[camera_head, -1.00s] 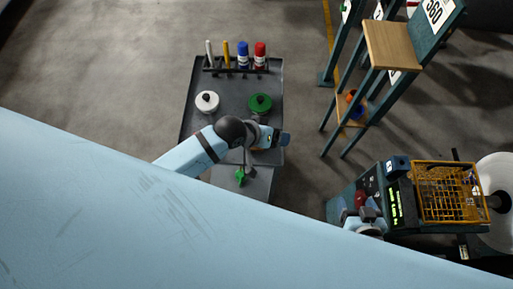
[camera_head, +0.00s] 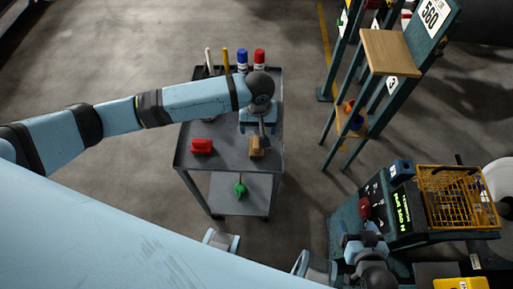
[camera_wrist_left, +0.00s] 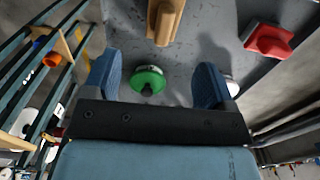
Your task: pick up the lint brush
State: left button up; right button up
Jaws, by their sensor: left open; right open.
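A wooden, brush-like piece (camera_head: 256,153) and a red piece (camera_head: 202,146) lie on the grey cart's top; I cannot tell for certain which is the lint brush. In the left wrist view the wooden piece (camera_wrist_left: 165,20) is at the top middle and the red piece (camera_wrist_left: 268,40) at the upper right. My left gripper (camera_head: 262,127) is above the cart, just behind the wooden piece. Its blue fingers (camera_wrist_left: 156,84) are wide apart with nothing held. My right gripper (camera_head: 365,243) is low at the right, open, beside the teal station.
A teal rack (camera_head: 345,115) and yellow basket (camera_head: 455,195) stand right.

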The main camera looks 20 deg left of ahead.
aim_at(257, 141)
pick_arm(q)
notch_tip(257, 141, down, 4)
jog(key=shift+f, duration=0.2)
jog(key=shift+s+a+f, duration=0.1)
jog(key=shift+s+f, duration=0.1)
jog(key=shift+f, duration=1.1)
jog(key=shift+s+f, duration=0.15)
jog(key=shift+f, duration=1.15)
jog(key=c, duration=1.1)
jog(key=shift+c, duration=0.2)
jog(key=shift+r, duration=0.15)
notch_tip(257, 141, up, 20)
jog(key=shift+p, duration=0.4)
